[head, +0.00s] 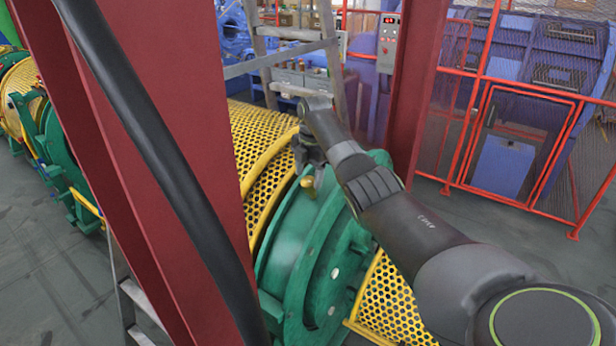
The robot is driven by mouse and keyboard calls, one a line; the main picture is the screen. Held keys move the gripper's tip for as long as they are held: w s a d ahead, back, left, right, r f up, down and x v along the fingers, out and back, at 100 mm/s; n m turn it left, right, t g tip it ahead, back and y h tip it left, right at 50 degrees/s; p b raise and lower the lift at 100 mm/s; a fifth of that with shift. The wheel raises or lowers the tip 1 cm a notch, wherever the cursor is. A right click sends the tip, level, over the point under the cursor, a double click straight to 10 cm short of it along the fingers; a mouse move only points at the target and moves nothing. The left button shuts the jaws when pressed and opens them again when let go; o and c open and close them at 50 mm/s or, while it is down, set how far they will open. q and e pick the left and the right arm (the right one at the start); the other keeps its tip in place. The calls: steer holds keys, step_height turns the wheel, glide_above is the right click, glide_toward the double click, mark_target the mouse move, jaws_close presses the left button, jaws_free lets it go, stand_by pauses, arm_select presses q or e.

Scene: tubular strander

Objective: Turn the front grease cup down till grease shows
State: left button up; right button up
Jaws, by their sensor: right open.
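A small brass grease cup (308,187) stands on top of the green bearing housing (290,240) of the strander. My right gripper (309,160) is open and just above and behind the cup in the picture, close to it. I cannot tell whether its fingers touch the cup or stand around it. The fingertips are small and partly hidden by the wrist and arm, which come in from the lower right. No grease can be made out at the cup. My left gripper is not in view.
Yellow perforated guards (255,140) lie on both sides of the housing. A thick red column (150,150) blocks the left, and another red column (415,90) stands behind my arm. A ladder (285,60), control box (388,42) and red mesh fence (530,120) are behind.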

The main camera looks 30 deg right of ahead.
mark_target(308, 180)
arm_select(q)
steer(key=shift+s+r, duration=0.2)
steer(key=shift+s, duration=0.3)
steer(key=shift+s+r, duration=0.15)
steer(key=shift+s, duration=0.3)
arm_select(e)
steer(key=shift+w+f, duration=0.15)
steer(key=shift+f, duration=0.7)
steer(key=shift+w+f, duration=0.1)
steer(key=shift+f, duration=0.75)
steer(key=shift+c, duration=0.5)
steer(key=c, duration=0.9)
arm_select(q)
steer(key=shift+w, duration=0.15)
arm_select(e)
steer(key=shift+m, duration=0.3)
